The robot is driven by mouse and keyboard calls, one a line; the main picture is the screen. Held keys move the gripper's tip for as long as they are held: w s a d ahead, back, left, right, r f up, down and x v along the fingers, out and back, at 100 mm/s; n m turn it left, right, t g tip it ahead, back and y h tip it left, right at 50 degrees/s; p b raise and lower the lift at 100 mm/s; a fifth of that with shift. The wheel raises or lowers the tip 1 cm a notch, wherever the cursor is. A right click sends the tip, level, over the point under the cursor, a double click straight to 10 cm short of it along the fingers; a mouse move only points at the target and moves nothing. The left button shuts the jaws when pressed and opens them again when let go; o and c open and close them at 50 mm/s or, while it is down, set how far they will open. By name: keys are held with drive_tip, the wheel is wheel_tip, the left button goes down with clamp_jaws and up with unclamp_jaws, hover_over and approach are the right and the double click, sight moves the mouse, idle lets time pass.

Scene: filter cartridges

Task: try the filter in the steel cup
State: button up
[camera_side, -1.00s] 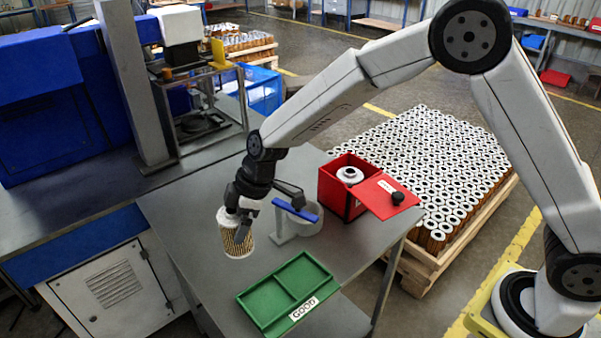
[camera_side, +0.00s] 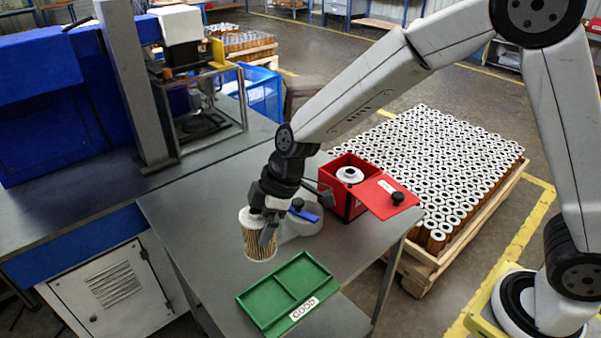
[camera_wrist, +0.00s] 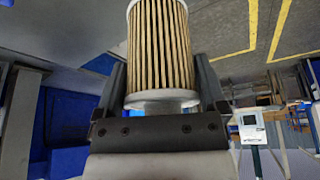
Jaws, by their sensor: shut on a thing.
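My gripper (camera_side: 262,215) is shut on a pleated filter (camera_side: 260,243) with white end caps and holds it above the grey table. The filter also shows between the fingers in the wrist view (camera_wrist: 160,45). The steel cup (camera_side: 300,228) is a pale round thing with a blue bar (camera_side: 303,215), just right of and behind the filter. My gripper hides part of it. The filter is outside the cup.
A green two-part tray (camera_side: 270,300) marked GOOD lies at the table's front. A red box (camera_side: 340,190) holds a filter, with its red lid (camera_side: 385,193) beside it. A pallet of filters (camera_side: 440,165) stands right of the table. A machine stands at the back left.

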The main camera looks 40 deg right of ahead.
idle(0.3)
drive_tip(key=shift+r, duration=0.5)
wheel_tip(320, 180, up, 4)
drive_tip(key=shift+r, duration=0.1)
drive_tip(key=w+d+n, duration=0.1)
drive_tip(key=w+d, duration=0.4)
drive_tip(key=d, duration=0.3)
drive_tip(key=shift+w, duration=0.2)
drive_tip(key=shift+n+g, duration=0.4)
drive_tip(key=shift+n, duration=0.2)
drive_tip(key=w+d, duration=0.1)
drive_tip(key=d, duration=0.3)
drive_tip(key=w+d, duration=0.1)
drive_tip(key=d, duration=0.2)
drive_tip(key=w+d, duration=0.1)
drive_tip(key=d, duration=0.3)
drive_tip(key=shift+w+d, duration=0.3)
drive_tip(key=shift+w, duration=0.1)
drive_tip(key=shift+d+f, duration=0.2)
drive_tip(key=shift+f, duration=4.15)
drive_tip(key=shift+f, duration=0.2)
drive_tip(key=shift+f, duration=1.5)
